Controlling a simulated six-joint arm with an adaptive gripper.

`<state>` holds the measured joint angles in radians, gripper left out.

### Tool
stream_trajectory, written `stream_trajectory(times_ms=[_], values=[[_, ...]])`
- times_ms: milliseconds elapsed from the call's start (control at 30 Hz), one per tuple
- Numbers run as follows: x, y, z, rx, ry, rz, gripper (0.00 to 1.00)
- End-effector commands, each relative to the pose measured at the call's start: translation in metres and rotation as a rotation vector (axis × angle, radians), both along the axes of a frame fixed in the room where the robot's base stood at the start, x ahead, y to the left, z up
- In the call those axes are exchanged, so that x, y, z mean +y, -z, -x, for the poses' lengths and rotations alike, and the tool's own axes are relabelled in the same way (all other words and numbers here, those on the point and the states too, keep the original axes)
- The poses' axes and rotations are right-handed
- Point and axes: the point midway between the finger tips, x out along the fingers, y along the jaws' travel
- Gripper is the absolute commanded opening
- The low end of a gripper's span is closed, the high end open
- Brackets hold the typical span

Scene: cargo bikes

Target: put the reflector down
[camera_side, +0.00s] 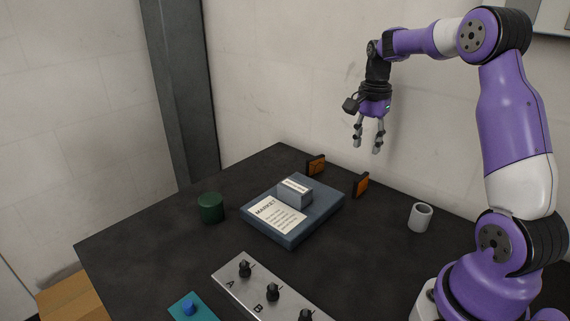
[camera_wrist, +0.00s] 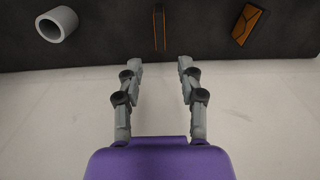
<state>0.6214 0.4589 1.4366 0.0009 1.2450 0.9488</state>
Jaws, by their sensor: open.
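Two orange reflectors with dark edges stand on the black table. One reflector (camera_side: 316,165) is at the back edge, and the other reflector (camera_side: 361,185) is to its right. In the wrist view one reflector (camera_wrist: 159,27) shows edge-on near the middle top, and the other reflector (camera_wrist: 246,24) shows its orange face at the upper right. My gripper (camera_side: 367,148) is raised above the back part of the table, apart from both reflectors. In the wrist view its two fingers (camera_wrist: 160,66) are spread with nothing between them.
A blue-grey block (camera_side: 327,207) bears a market label and a small grey box (camera_side: 295,191). A dark green cylinder (camera_side: 211,208) stands left, a white cup (camera_side: 420,217) right. A silver panel with black knobs (camera_side: 237,283) and a teal block (camera_side: 205,312) are in front. The wall is close behind.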

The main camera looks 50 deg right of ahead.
Motion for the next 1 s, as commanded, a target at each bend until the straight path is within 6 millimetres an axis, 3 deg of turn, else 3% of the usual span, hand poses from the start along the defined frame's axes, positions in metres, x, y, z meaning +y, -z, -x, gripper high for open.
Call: stream_trajectory(times_ms=[167, 267, 367, 533, 733, 1000], values=[[0.005, -0.018, 0.0, -0.008, -0.028, 0.005, 0.44], [0.025, -0.032, -0.001, -0.037, -0.139, 0.027, 0.44], [0.063, -0.05, 0.004, -0.092, -0.352, 0.07, 0.44], [0.135, -0.069, 0.032, -0.205, -0.816, 0.173, 0.44], [0.192, -0.063, 0.073, -0.321, -1.278, 0.3, 0.44], [0.215, -0.049, 0.097, -0.386, -1.533, 0.385, 0.44]])
